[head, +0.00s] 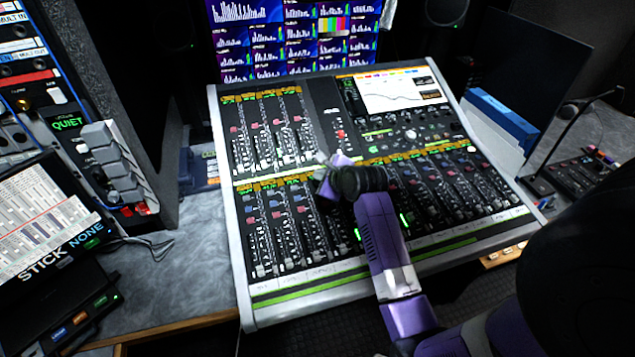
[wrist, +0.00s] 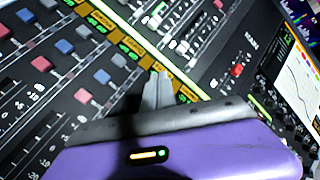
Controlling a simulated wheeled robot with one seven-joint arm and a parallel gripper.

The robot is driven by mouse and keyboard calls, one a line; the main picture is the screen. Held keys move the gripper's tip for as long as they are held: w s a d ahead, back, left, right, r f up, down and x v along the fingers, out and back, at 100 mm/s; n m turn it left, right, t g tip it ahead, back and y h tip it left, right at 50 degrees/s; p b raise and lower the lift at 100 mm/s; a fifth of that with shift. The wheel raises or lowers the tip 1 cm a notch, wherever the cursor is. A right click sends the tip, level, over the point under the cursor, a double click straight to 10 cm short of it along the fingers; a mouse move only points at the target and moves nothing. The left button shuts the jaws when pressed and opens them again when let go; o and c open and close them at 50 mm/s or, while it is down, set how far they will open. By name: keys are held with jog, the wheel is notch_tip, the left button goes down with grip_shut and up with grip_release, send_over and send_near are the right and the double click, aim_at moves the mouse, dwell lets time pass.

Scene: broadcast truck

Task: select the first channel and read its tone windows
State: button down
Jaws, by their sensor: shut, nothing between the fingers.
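The mixing console (head: 240,215) fills the middle of the head view, with banks of faders, red and blue buttons and amber-green label strips. Its built-in screen (head: 405,90) at the upper right shows a curve; part of that screen is at the right edge of the wrist view (wrist: 303,65). My gripper (head: 325,180) is shut and empty over the middle of the console. In the wrist view its grey fingertips (wrist: 158,88) are close to a label strip (wrist: 130,48); I cannot tell whether they touch. My purple arm hides part of the lower faders.
A monitor wall (head: 290,35) stands behind the console. At left are a rack with a QUIET sign (head: 68,123) and a tilted display reading STICK NONE (head: 45,215). A blue binder (head: 503,118) and a small black panel with a thin microphone (head: 590,175) are at right.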

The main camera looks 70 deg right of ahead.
jog(key=shift+f, duration=0.2)
jog(key=shift+f, duration=0.25)
jog(key=shift+d+f, duration=0.1)
jog(key=shift+f, duration=0.3)
dwell(0.8)
jog(key=shift+r, duration=0.1)
jog(key=shift+r+p, duration=0.75)
jog(key=shift+p, duration=0.2)
jog(key=r+p, duration=0.5)
jog(key=shift+s+a, duration=0.25)
jog(key=shift+a, duration=0.15)
dwell(0.8)
